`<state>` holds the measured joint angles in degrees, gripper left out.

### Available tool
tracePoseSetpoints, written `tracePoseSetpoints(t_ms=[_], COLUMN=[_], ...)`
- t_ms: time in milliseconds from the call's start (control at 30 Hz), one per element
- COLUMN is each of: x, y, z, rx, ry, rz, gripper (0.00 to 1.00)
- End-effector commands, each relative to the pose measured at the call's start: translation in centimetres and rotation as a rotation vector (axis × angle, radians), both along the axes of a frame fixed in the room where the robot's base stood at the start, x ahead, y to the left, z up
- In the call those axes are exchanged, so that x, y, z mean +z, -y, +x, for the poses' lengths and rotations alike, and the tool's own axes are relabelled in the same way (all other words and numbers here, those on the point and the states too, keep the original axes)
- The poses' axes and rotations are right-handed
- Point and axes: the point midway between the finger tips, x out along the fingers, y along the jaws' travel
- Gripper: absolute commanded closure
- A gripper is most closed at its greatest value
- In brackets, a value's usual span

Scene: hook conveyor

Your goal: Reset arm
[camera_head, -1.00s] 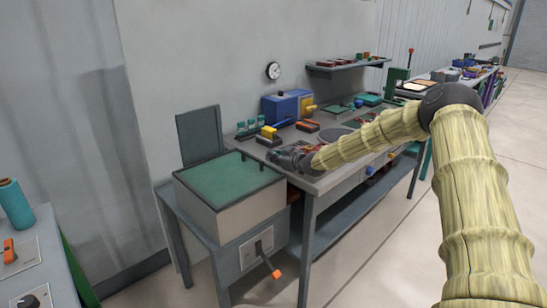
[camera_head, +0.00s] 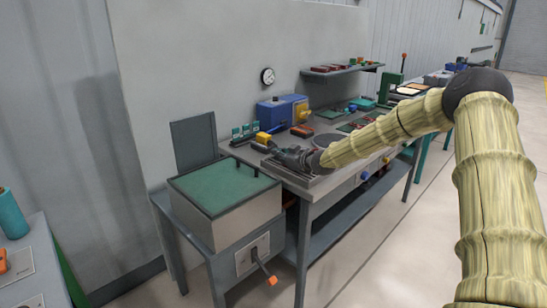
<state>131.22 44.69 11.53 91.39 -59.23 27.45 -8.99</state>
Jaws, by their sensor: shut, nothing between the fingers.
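My arm comes in from the right of the head view, bends at a dark elbow and reaches left over a grey workbench (camera_head: 318,188). My dark gripper (camera_head: 277,155) is at the arm's end, above the bench's near left corner. It is small and dark here, with its fingers shut and nothing held. The gripper is to the right of and above a grey box with a green top (camera_head: 222,186).
The box stands on a low stand with an orange-tipped lever (camera_head: 271,279). A teal cylinder (camera_head: 12,215) stands at far left. The floor at right is clear.

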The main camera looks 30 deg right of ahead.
Motion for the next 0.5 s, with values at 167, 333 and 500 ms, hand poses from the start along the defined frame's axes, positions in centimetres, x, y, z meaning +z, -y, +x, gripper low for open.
tracePoseSetpoints(t_ms=[167, 333, 500], x=[0.5, 0.9, 1.1], y=[0.7, 1.2, 1.4], z=[-1.9, -3.3, -4.1], rx=[0.000, -0.001, 0.000], ry=[0.001, 0.000, 0.000], rz=[-0.001, 0.000, 0.000], gripper=[1.00, 1.00, 1.00])
